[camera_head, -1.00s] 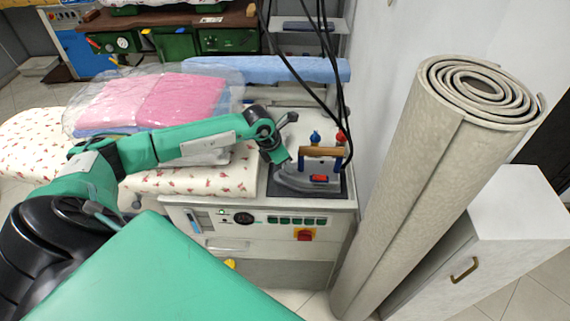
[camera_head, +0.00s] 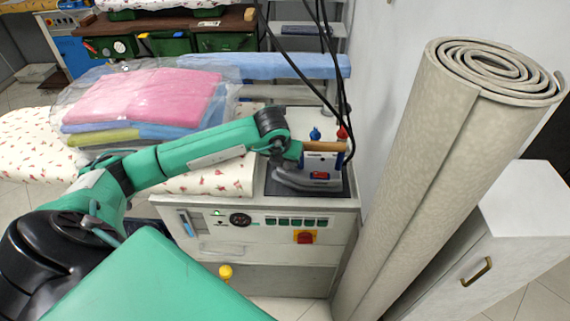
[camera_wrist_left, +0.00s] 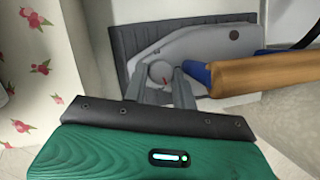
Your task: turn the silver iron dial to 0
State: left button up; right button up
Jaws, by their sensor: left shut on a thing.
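The silver iron (camera_head: 300,181) rests on a dark pad at the right of the ironing station. It has a wooden handle (camera_head: 322,146) on blue posts and a red part on its side. In the left wrist view, the iron (camera_wrist_left: 200,48) shows its round grey dial (camera_wrist_left: 160,71) with a small red mark. My left gripper (camera_wrist_left: 160,80) is shut on the dial, one finger on each side, next to the handle's blue end. In the head view, my left gripper (camera_head: 284,162) is at the iron's rear left and mostly hidden by my arm. My right gripper is not in view.
Black cables (camera_head: 328,70) hang down beside the iron. A floral ironing board (camera_head: 215,178) lies left, with bagged pink and blue cloth (camera_head: 145,97). The station front (camera_head: 220,245) has a gauge and switches. A rolled carpet (camera_head: 430,180) stands at right.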

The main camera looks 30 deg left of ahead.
pick_arm(q)
jog(key=shift+n, duration=0.3)
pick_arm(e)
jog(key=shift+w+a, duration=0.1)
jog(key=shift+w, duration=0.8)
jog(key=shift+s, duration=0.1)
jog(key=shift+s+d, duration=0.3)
pick_arm(q)
jog(key=o, duration=0.9)
jog(key=shift+c, duration=0.2)
jog(key=shift+o, duration=0.7)
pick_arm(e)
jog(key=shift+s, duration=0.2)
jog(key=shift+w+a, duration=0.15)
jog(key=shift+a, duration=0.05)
